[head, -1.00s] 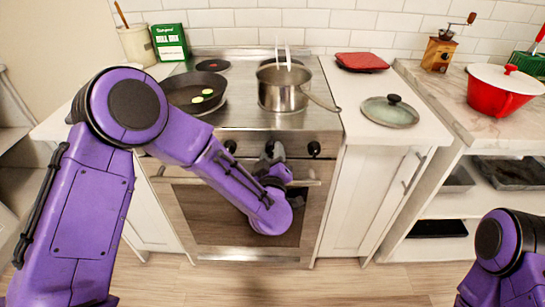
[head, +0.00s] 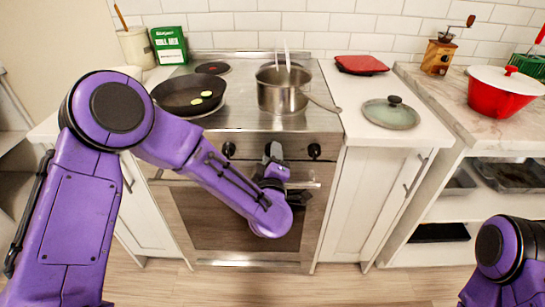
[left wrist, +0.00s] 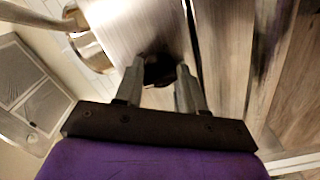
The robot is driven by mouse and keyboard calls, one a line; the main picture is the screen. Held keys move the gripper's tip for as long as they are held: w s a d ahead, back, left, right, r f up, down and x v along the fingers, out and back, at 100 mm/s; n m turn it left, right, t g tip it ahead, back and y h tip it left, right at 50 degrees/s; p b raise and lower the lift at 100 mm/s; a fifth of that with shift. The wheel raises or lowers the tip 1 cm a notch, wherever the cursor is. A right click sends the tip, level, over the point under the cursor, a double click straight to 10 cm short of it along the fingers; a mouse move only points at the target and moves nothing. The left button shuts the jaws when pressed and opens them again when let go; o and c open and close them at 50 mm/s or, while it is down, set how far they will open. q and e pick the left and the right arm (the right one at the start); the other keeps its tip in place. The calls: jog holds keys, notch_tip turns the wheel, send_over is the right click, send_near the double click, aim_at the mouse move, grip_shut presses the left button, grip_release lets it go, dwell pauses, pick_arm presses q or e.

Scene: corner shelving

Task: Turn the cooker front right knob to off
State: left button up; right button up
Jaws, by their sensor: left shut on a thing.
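The cooker (head: 240,215) has a row of dark knobs on its steel front panel. A left knob (head: 229,149) and a right knob (head: 314,150) show clear of my gripper. My left gripper (head: 273,151) is at the panel between them, in front of a knob that it hides in the head view. In the left wrist view this dark knob (left wrist: 158,70) is between the two fingertips of my left gripper (left wrist: 158,88), which is shut on it. The knob's pointer is not readable. My right gripper is out of view; only part of that arm shows at lower right.
A frying pan (head: 188,95) with green slices and a steel saucepan (head: 284,98) stand on the hob. The saucepan's handle points right over the counter. The oven handle (head: 308,184) runs below the knobs. A glass lid (head: 390,113) lies on the right counter.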

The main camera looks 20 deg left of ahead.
pick_arm(q)
jog(key=o, duration=1)
jog(key=shift+o, duration=0.2)
jog(key=shift+s, duration=0.1)
jog(key=b+v, duration=0.1)
jog(key=v, duration=0.9)
jog(key=shift+s, duration=0.2)
jog(key=shift+d, duration=0.15)
